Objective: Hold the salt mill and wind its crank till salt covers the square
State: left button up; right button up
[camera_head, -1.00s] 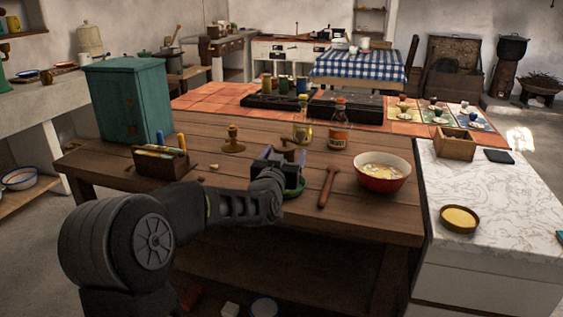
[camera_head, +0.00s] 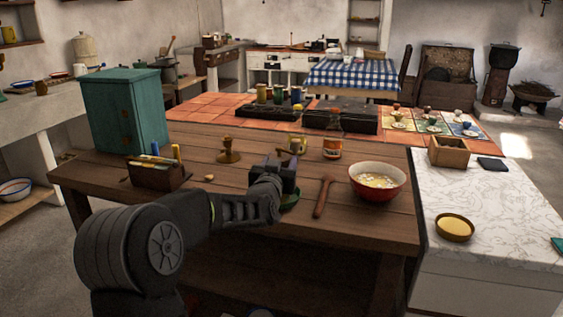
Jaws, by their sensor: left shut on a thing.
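My left gripper (camera_head: 280,172) is shut on a small upright thing over the wooden table, which I take to be the salt mill (camera_head: 286,153). Only its brown top shows above the jaws; my gripper hides the body, and I cannot make out the crank. A green round dish or base (camera_head: 291,200) shows just below and behind the gripper. A dark flat square (camera_head: 492,164) lies on the marble counter; I cannot tell whether it is the task's square. No salt can be made out. My right gripper is not in view.
A wooden mallet or spoon (camera_head: 323,196) and a red bowl (camera_head: 377,182) stand right of the gripper. Behind are a brass-coloured vessel (camera_head: 298,145) and an orange-labelled jar (camera_head: 332,148). A wooden caddy (camera_head: 158,175), a brown stand (camera_head: 229,151) and a teal cabinet (camera_head: 125,112) are left.

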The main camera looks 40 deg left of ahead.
pick_arm(q)
grip_shut()
jog(key=o, duration=0.9)
grip_release()
jog(key=shift+c, duration=0.2)
jog(key=v, duration=0.8)
jog(key=shift+w, duration=0.1)
jog(key=shift+a, duration=0.1)
